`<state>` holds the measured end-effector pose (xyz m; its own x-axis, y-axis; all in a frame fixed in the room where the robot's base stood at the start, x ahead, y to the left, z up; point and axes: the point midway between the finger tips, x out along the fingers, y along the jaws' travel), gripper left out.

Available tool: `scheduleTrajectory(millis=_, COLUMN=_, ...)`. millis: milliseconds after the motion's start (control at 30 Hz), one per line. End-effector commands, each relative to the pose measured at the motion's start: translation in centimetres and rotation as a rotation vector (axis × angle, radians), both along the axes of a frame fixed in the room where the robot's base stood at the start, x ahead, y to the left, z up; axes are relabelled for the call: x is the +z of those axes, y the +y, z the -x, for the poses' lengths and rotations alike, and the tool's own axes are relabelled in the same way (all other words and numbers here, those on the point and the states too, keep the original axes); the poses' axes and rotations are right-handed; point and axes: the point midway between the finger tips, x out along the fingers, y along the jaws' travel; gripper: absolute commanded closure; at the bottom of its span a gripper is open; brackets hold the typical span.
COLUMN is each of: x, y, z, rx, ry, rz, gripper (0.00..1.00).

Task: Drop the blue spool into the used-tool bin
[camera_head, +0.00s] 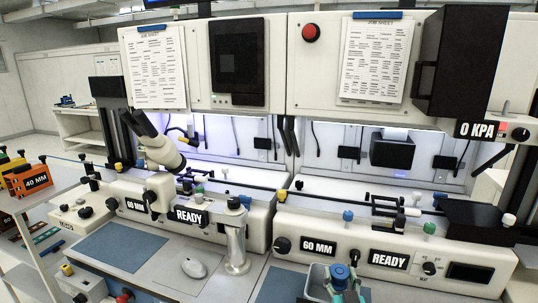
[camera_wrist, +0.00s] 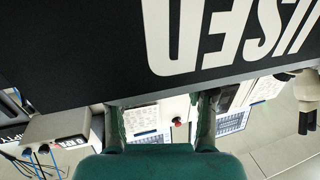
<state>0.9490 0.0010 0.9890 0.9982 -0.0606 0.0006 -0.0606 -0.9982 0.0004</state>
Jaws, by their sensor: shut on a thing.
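My gripper (camera_head: 345,287) shows at the bottom edge of the head view, with teal fingers around a blue rounded thing that looks like the blue spool (camera_head: 340,271). In the wrist view my gripper (camera_wrist: 160,115) shows dark green, its two fingers apart; the spool cannot be made out there. A large black panel with upside-down white letters reading USED (camera_wrist: 215,40) fills the top of the wrist view, close beyond the fingers; it looks like the used-tool bin. Its opening is hidden, and I cannot tell whether the spool is above it.
A grey open-topped box (camera_head: 316,283) is beside the gripper in the head view. Two bonder stations stand ahead, with READY signs (camera_head: 388,259), knobs and a microscope (camera_head: 162,150). A blue mat (camera_head: 121,246) with bare surface lies at left.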

Motion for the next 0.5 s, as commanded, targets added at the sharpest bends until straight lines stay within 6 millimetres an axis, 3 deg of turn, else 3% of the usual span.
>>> scheduleTrajectory(millis=67, x=0.03, y=0.00, z=0.00, rx=0.000, ry=0.000, rz=0.000, gripper=0.82)
scheduleTrajectory(millis=100, x=0.03, y=0.00, z=0.00, rx=0.000, ry=0.000, rz=0.000, gripper=0.36)
scheduleTrajectory(millis=167, x=0.03, y=0.00, z=0.00, rx=0.000, ry=0.000, rz=0.000, gripper=0.21)
scheduleTrajectory(millis=200, x=0.03, y=0.00, z=0.00, rx=0.000, ry=0.000, rz=0.000, gripper=0.16)
scheduleTrajectory(millis=500, x=-0.02, y=0.00, z=0.06, rx=0.000, ry=0.001, rz=0.000, gripper=0.16)
